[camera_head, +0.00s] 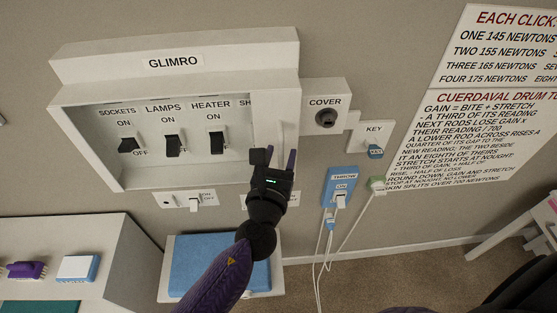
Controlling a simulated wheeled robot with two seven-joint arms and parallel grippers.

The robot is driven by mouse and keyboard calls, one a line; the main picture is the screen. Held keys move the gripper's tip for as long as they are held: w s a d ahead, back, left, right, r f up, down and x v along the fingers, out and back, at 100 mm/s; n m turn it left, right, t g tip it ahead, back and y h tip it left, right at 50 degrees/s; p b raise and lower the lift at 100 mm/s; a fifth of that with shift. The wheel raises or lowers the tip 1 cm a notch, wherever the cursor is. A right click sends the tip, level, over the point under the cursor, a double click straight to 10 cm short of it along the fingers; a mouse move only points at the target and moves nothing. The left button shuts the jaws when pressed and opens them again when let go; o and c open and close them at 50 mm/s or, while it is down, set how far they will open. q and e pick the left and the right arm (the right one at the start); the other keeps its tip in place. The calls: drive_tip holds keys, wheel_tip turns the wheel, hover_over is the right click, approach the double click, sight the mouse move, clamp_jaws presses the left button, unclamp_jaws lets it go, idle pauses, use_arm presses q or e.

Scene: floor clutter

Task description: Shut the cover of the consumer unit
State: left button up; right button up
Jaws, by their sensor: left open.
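The consumer unit (175,72) is a white wall box labelled GLIMRO. Its front is open, showing black switches (172,146) labelled sockets, lamps and heater. A plain white panel (268,100), which looks like the cover, stands at the right end and hides the rest of a label starting "SH". A pale upright strip, perhaps its handle, shows on it. My left gripper (276,159) is open and empty in front of the panel's lower part; whether it touches cannot be told. My right gripper is not in view.
Right of the unit are a COVER plate (324,103) with a round black knob, a KEY plate (371,134) with a blue tag, and a blue THROW switch (340,186) with hanging cords. Below are a blue-topped box (205,262) and a white surface (60,235) holding small items.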

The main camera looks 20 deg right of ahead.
use_arm(q)
drive_tip(key=p+v, duration=0.1)
drive_tip(key=v, duration=0.8)
drive_tip(key=shift+s, duration=0.25)
drive_tip(key=shift+a+f, duration=0.1)
drive_tip(key=s+a+f+n+g+y+b, duration=0.2)
drive_tip(key=a+f+n+y+b, duration=0.25)
drive_tip(key=f, duration=0.85)
drive_tip(key=s+a+f+n+g+y+b, duration=0.1)
drive_tip(key=a+f+n+g+b, duration=0.25)
drive_tip(key=a+f+n, duration=0.65)
drive_tip(key=s+a+f+n+g+y+b, duration=0.15)
drive_tip(key=f+n+b, duration=0.35)
drive_tip(key=f, duration=1)
drive_tip(key=s+a+f+n+g+y+b, duration=0.1)
drive_tip(key=s+a+f+n+g+b, duration=0.2)
drive_tip(key=s+f+n, duration=0.7)
drive_tip(key=s+a+f+n+g+y+b, duration=0.2)
drive_tip(key=s+a+f+n+g+b, duration=0.2)
drive_tip(key=s, duration=1)
drive_tip(key=a+f+n+b, duration=0.2)
drive_tip(key=a+f+n, duration=0.2)
drive_tip(key=f+n, duration=0.2)
drive_tip(key=shift+s+f, duration=0.35)
drive_tip(key=shift+s, duration=0.05)
